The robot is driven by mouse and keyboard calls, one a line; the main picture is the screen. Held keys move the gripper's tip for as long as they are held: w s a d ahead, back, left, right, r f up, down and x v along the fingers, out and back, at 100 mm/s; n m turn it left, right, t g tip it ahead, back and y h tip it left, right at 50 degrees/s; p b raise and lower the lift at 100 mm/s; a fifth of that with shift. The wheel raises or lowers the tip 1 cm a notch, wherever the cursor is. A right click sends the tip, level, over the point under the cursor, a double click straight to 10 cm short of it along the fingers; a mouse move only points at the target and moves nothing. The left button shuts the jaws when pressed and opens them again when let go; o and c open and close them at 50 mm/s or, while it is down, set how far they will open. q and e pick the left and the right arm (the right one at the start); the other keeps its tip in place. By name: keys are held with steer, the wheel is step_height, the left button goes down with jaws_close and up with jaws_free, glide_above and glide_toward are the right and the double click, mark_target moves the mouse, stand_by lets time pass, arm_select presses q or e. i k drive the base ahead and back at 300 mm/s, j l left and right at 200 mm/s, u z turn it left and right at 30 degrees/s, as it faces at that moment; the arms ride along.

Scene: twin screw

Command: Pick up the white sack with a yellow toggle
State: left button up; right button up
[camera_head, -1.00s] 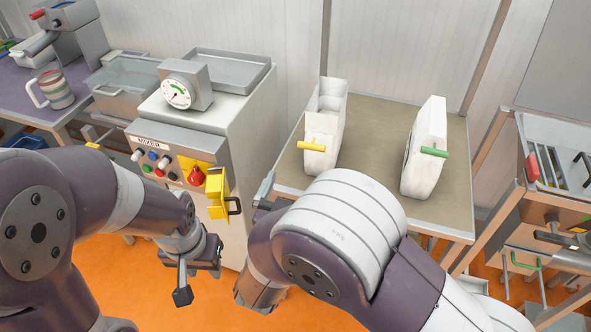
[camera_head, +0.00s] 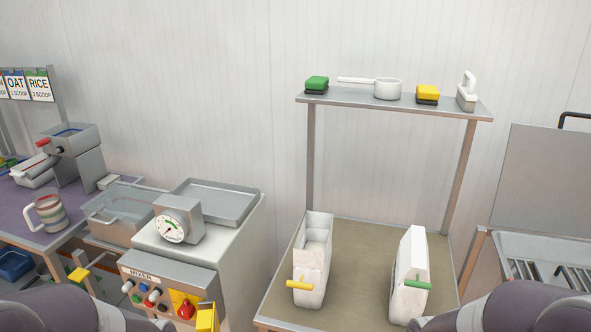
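The white sack with a yellow toggle (camera_head: 314,256) stands upright on the left part of a shelf-topped table. Its top looks open, and the yellow toggle (camera_head: 300,285) sticks out low on its front. A second white sack with a green toggle (camera_head: 409,262) stands to its right, apart from it. Parts of both my arms show at the bottom left and bottom right corners. Neither of my grippers is in the head view.
The table (camera_head: 355,250) has bare room between and behind the sacks. A shelf (camera_head: 350,101) above holds brushes, a pan and a white item. A mixer (camera_head: 180,265) stands to the left, a metal rack (camera_head: 545,255) to the right.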

mark_target(312, 249)
steer(key=z, duration=0.4)
steer(key=k+l+z, duration=0.1)
steer(key=z, duration=0.3)
steer(key=l+z, duration=0.1)
steer(key=z, duration=0.3)
steer(key=k+l+z, duration=0.1)
steer(key=z, duration=0.25)
steer(key=u, duration=1.45)
steer(key=i+j+z, duration=1)
steer(key=k, duration=0.1)
